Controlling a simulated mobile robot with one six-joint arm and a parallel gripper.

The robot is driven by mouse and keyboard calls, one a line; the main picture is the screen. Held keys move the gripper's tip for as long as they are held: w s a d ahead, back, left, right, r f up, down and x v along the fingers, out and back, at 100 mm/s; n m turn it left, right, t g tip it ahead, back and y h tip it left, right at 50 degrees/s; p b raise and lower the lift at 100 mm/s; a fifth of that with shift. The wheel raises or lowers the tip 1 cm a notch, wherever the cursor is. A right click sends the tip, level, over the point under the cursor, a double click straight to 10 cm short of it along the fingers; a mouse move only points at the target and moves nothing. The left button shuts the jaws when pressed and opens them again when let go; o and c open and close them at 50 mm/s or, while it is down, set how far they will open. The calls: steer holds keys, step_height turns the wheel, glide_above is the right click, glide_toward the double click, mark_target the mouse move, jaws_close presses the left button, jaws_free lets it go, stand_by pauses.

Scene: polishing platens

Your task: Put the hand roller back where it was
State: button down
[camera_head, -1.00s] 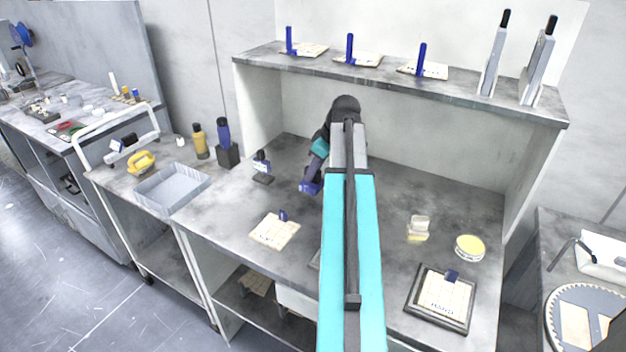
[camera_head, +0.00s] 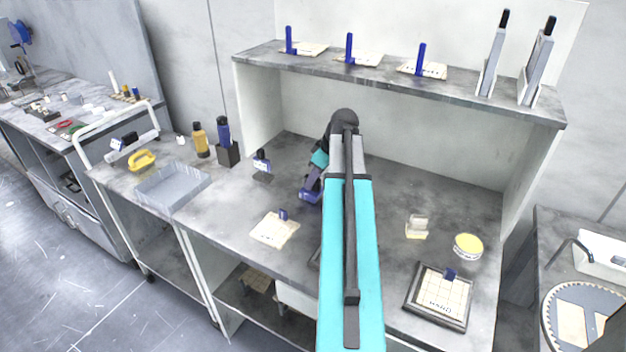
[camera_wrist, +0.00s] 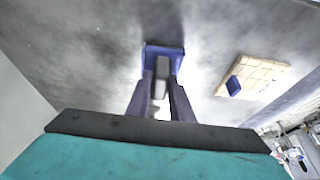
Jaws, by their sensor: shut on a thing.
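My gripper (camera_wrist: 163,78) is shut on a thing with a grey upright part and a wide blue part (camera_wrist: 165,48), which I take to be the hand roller. The grey part sits between the two dark fingers in the wrist view. In the head view the blue part (camera_head: 310,196) shows at the gripper's end, low over the middle of the grey bench (camera_head: 225,218). I cannot tell whether it touches the bench. My arm hides part of the bench front.
Left of my gripper stands a small blue-and-white item (camera_head: 262,161). A cream tile board with a blue piece (camera_head: 272,231) lies in front. To the right are a pale block (camera_head: 417,227), a yellow-topped tin (camera_head: 468,246) and a framed board (camera_head: 412,305). A shelf (camera_head: 385,79) overhangs behind.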

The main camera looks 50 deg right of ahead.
steer(key=shift+s+a+f, duration=0.1)
steer(key=shift+s+f, duration=0.1)
steer(key=shift+f, duration=0.35)
steer(key=c, duration=1.6)
jaws_free()
steer(key=shift+f, duration=0.1)
steer(key=shift+o, duration=0.2)
steer(key=shift+w+r, duration=0.1)
steer(key=shift+r, duration=0.55)
steer(key=b+v, duration=0.1)
steer(key=v, duration=1.1)
steer(key=shift+r+b, duration=0.15)
steer(key=shift+b, duration=0.25)
steer(key=shift+w, duration=0.1)
